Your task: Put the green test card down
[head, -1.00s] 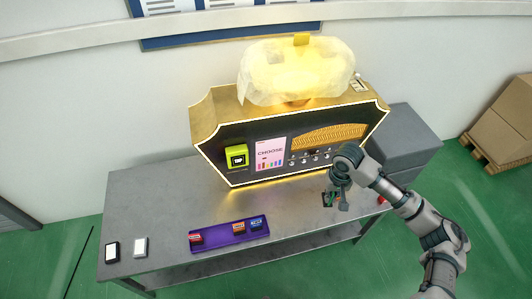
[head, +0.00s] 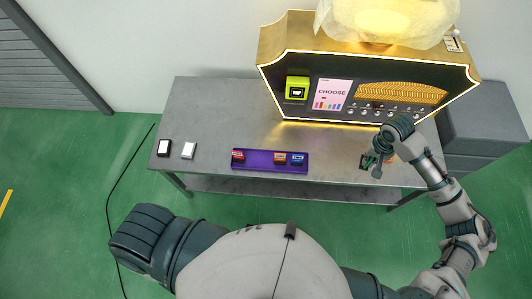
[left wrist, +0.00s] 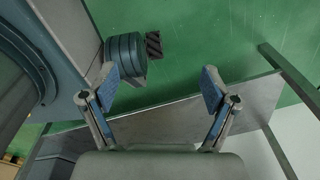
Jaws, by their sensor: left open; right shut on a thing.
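My right gripper (head: 371,165) is over the front right part of the grey table (head: 215,115), below the vending machine. It is shut on a small dark green thing (head: 365,161), which looks like the green test card. The fingers hide part of it, and I cannot tell whether it touches the tabletop. My left gripper (left wrist: 160,88) is open and empty in the left wrist view, and it is not seen in the head view.
The gold-and-black vending machine (head: 270,77) stands at the table's back right. A purple tray (head: 262,167) holds several small coloured boxes. Bare tabletop lies between tray and right gripper.

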